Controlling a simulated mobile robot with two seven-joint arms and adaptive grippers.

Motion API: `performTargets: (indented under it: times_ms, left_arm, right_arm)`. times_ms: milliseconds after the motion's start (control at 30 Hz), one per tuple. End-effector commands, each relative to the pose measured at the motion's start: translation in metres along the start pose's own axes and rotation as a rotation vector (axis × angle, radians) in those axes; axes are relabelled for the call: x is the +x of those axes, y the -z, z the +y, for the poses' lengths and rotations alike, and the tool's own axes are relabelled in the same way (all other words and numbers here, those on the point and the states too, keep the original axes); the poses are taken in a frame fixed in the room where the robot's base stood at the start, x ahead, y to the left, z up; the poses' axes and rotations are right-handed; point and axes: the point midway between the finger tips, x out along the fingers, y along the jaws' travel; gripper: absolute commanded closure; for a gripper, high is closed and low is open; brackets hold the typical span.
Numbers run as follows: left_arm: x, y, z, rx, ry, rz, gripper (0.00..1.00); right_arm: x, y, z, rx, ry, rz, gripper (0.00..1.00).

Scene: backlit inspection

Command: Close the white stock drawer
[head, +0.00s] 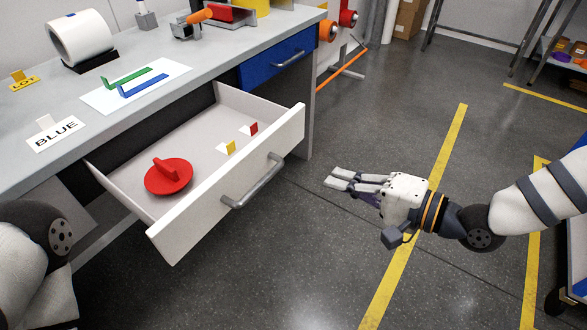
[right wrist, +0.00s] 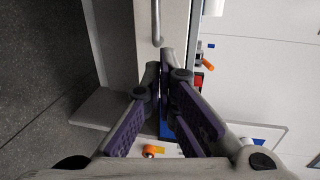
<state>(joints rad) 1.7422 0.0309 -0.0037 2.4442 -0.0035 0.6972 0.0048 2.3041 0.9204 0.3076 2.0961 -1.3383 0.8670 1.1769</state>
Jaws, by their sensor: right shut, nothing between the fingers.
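The white stock drawer (head: 192,222) stands pulled out from under the grey bench in the head view. A grey bar handle (head: 254,184) is on its front; the handle also shows at the top of the right wrist view (right wrist: 156,22). Inside lie a red round lidded piece with a raised grip (head: 168,177), a yellow tag (head: 228,148) and a red tag (head: 251,129). My right gripper (head: 332,179) is shut and empty, over the floor right of the drawer front, apart from the handle. My left gripper is out of view; only part of my left arm shows at lower left.
The bench top (head: 190,105) holds a white roll (head: 82,40), a BLUE card (head: 56,134) and a white sheet with green and blue strips. A shut blue drawer (head: 272,62) is farther along. The floor before the white drawer is clear, with yellow lines.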

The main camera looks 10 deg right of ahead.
Motion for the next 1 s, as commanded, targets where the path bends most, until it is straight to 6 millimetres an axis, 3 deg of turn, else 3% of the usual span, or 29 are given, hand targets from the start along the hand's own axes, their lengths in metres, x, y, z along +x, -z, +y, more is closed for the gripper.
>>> performTargets:
  times_ms: [300, 500, 1000]
  left_arm:
    - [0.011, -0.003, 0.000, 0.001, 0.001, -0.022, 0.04]
    - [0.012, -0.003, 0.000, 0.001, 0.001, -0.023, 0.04]
    - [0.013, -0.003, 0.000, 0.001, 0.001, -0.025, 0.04]
  right_arm:
    - [0.070, -0.002, 0.003, 0.001, -0.003, -0.004, 1.00]
    - [0.097, -0.001, 0.002, 0.001, -0.004, -0.002, 1.00]
    - [0.105, -0.001, 0.001, 0.001, -0.003, -0.001, 1.00]
